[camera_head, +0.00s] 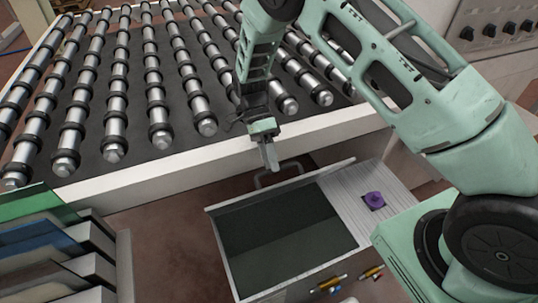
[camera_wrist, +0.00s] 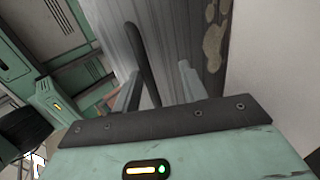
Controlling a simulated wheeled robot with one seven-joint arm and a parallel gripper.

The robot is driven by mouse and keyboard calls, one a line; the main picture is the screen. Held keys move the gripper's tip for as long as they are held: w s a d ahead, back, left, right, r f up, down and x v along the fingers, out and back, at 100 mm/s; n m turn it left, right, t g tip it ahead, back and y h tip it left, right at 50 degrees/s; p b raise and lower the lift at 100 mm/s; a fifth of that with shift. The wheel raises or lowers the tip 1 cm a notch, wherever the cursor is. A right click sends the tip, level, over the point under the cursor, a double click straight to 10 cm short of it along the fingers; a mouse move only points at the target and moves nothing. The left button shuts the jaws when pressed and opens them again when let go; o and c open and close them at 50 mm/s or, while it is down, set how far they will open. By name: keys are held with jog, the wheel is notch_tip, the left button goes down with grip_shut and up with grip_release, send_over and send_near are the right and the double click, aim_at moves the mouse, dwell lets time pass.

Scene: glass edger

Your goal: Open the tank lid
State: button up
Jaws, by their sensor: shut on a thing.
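The tank (camera_head: 222,245) stands below the roller table in the head view, and its dark inside shows. The tank lid (camera_head: 240,201) appears as a thin pale edge along the tank's far side, so it looks raised. Its handle (camera_head: 258,183) sticks out beyond that edge. My gripper (camera_head: 270,165) is at the handle, pointing down. In the wrist view the dark handle bar (camera_wrist: 138,50) runs between the fingers of my gripper (camera_wrist: 160,85), in front of the lid's grey ribbed face (camera_wrist: 175,40). My gripper is shut on the handle.
The roller table (camera_head: 130,185) lies just behind and beside my gripper. A ribbed deck with a purple knob (camera_head: 374,199) is right of the tank opening. Small valves (camera_head: 330,284) are at the tank's front. Glass sheets (camera_head: 40,235) stand in a rack at left.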

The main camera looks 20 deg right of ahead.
jog(key=b+v, duration=0.2)
jog(key=v, duration=1.5)
jog(key=shift+r+b, duration=0.2)
jog(key=shift+b, duration=0.2)
jog(key=shift+w, duration=0.1)
